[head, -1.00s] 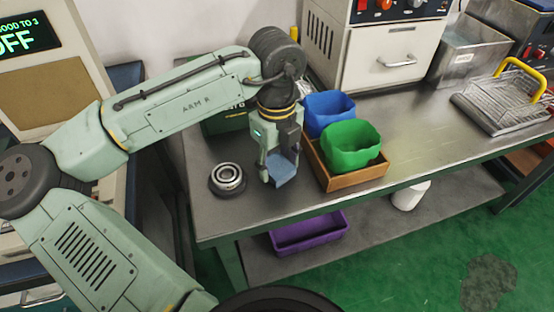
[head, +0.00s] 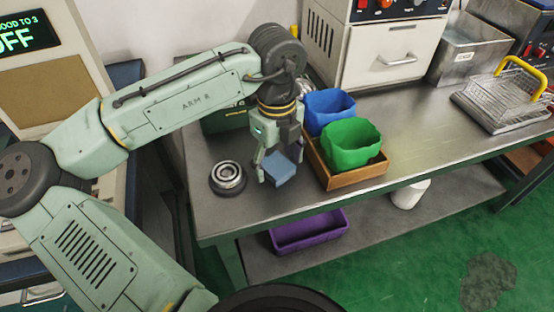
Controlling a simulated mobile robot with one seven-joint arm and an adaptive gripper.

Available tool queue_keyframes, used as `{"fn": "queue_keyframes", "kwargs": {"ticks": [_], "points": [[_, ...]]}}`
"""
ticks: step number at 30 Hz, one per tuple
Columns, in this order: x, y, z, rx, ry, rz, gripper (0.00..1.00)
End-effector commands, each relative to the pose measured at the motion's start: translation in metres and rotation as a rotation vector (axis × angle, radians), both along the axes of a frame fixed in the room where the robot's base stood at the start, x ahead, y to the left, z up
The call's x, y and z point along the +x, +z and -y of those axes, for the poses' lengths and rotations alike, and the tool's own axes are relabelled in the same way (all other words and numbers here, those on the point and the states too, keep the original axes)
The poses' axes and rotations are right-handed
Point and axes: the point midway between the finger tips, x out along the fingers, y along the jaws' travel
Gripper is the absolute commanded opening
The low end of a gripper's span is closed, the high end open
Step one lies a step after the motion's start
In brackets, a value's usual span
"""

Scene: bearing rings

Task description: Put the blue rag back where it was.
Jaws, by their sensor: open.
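The blue rag (head: 280,169) is a small folded block on the metal bench, left of the wooden tray. My gripper (head: 279,172) is open, pointing down right over the rag, with a finger on either side of it. The far finger is partly hidden by the rag and the other finger. Whether the fingers touch the rag I cannot tell.
A bearing ring (head: 228,176) on a dark round base sits left of my gripper. The wooden tray (head: 357,180) holds a blue bin (head: 329,108) and a green bin (head: 350,145). A wire basket (head: 505,95) stands far right. Bench between is clear.

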Motion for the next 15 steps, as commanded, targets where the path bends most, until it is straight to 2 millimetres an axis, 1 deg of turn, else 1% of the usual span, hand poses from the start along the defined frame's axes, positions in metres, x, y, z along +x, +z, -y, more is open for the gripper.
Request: {"fn": "queue_keyframes", "kwargs": {"ticks": [5,12,15], "points": [[0.001,0.031,0.001,-0.002,-0.001,0.005,0.68],[0.001,0.083,0.001,-0.002,-0.001,0.003,0.68],[0.001,0.100,0.000,-0.001,-0.001,0.002,0.68]]}}
